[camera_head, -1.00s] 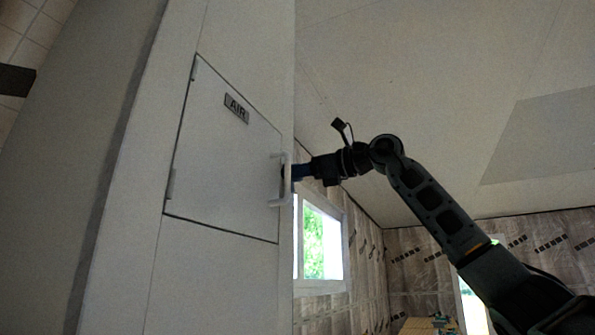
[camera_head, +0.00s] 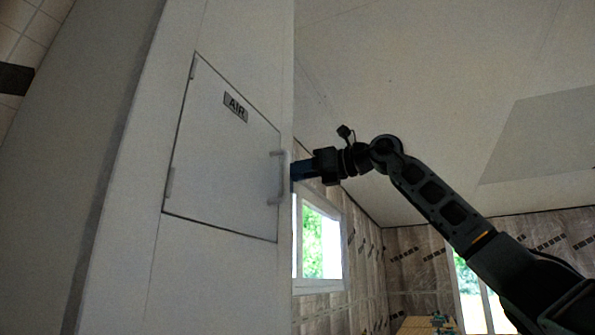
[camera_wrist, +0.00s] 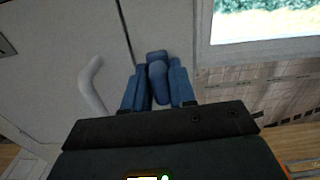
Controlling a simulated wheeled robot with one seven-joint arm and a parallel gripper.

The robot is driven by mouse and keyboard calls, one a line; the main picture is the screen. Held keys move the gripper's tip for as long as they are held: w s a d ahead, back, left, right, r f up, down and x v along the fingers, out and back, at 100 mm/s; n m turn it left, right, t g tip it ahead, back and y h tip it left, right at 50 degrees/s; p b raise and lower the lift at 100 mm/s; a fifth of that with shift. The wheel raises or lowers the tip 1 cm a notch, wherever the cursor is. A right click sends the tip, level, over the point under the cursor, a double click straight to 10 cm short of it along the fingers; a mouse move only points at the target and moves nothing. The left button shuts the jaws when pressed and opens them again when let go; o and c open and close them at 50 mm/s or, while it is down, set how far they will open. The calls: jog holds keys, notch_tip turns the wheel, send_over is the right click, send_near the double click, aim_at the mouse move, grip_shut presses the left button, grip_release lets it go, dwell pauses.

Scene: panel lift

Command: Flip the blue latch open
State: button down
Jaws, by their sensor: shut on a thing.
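The blue latch (camera_wrist: 157,68) shows in the wrist view at the edge of the white panel door, between the two blue fingers of my gripper (camera_wrist: 158,88). The fingers are shut on it. In the head view my gripper (camera_head: 298,172) is at the right edge of the cabinet, just right of the door handle. The latch cannot be told apart from the blue fingers there. The white panel door (camera_head: 220,150), labelled AIR, sits flush in its frame.
A white bar handle (camera_head: 275,178) stands out from the door and also shows left of my fingers in the wrist view (camera_wrist: 92,85). A window (camera_head: 320,240) is in the wall behind. The space right of the cabinet is open around my arm.

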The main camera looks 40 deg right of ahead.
jog(key=shift+d+m, duration=0.1)
jog(key=shift+m, duration=0.2)
jog(key=c, duration=1)
grip_release()
jog(key=shift+c, duration=0.2)
jog(key=shift+s, duration=0.1)
jog(key=b+v, duration=0.2)
jog(key=v, duration=0.5)
jog(key=shift+s+d, duration=0.15)
jog(key=shift+s, duration=0.1)
